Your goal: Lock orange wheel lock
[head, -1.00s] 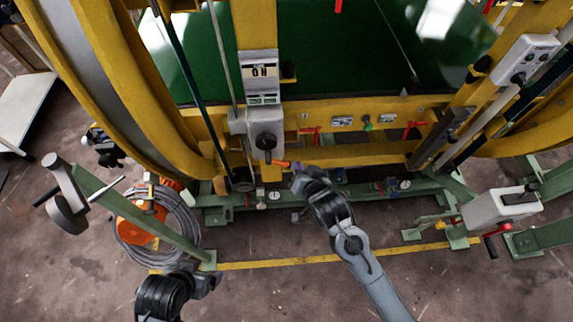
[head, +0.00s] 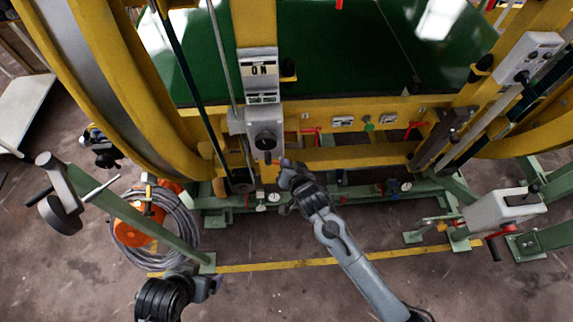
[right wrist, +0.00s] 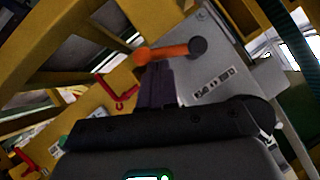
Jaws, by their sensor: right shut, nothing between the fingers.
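The orange wheel lock is a lever with a round dark pivot knob; its orange handle (right wrist: 165,52) shows across the top of the right wrist view. In the head view its dark pivot (head: 265,141) sits on the grey box, and no clear orange shows there; a short dark part hangs below it. My right gripper (head: 286,166) is just right of and below the pivot. Its shut fingers (right wrist: 158,82) reach up to the handle, at or very near its side, with nothing between them. My left gripper (head: 206,284) is low at the left, away from the lock; its fingers are unclear.
The grey box with an "ON" label (head: 262,68) stands on the yellow frame above the lock. Red levers (head: 317,133) lie to the right. A green post with a hand crank (head: 62,195) and coiled cable (head: 180,232) are near my left arm. Floor at the front is open.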

